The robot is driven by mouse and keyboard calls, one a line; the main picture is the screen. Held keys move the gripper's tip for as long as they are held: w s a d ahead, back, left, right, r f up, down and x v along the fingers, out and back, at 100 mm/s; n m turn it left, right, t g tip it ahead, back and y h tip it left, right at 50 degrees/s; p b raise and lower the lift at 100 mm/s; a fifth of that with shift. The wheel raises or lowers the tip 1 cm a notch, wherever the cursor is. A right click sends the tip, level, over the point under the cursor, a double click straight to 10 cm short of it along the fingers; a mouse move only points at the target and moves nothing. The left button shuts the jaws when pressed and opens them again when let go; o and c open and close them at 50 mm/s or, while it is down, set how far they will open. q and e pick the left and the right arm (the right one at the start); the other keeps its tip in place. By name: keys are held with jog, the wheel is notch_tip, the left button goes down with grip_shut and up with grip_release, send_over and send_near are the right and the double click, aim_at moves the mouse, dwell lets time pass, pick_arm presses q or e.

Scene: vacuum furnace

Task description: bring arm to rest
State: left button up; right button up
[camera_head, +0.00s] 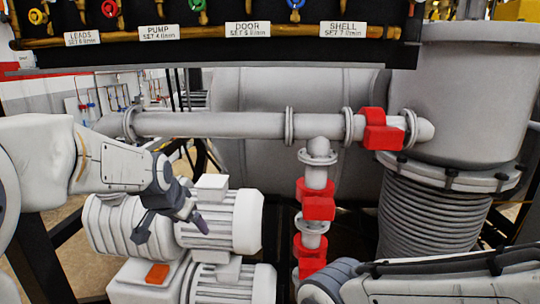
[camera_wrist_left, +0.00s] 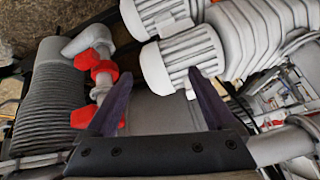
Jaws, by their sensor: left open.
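My left arm comes in from the left in the head view. Its gripper (camera_head: 170,226) is open and empty, in front of the grey pump motors (camera_head: 222,222). In the left wrist view, the two dark fingers of this gripper (camera_wrist_left: 160,88) stand wide apart with nothing between them. The motors (camera_wrist_left: 185,58) show beyond the fingers there. I cannot tell the exact gap between the gripper and the motors. Part of my right arm shows at the lower right of the head view. Its gripper is not in view.
A horizontal grey pipe (camera_head: 215,124) with red valve parts (camera_head: 378,129) runs behind the left arm. More red valves (camera_head: 318,205) sit on a vertical pipe. A ribbed bellows (camera_head: 428,212) stands at right under a large cylinder (camera_head: 470,95). A labelled panel (camera_head: 300,52) hangs above.

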pick_arm(q)
jog(key=s+d+f+n+g, duration=0.1)
jog(key=s+f+n+g, duration=0.3)
jog(key=s+f, duration=1.25)
jog(key=s+d+r+m+g+b, duration=0.1)
jog(key=s+d+r+m, duration=0.1)
jog(key=s+d, duration=0.4)
jog(key=s+d+r+m+g+b, duration=0.1)
jog(key=s+d+r+m+g, duration=0.1)
jog(key=s+d+m, duration=0.3)
jog(key=s+d+r, duration=0.1)
jog(key=s+d, duration=0.1)
jog(key=s, duration=0.1)
jog(key=shift+s+d+r+h, duration=0.2)
jog(key=shift+s+r+h, duration=0.1)
jog(key=shift+s+h, duration=0.1)
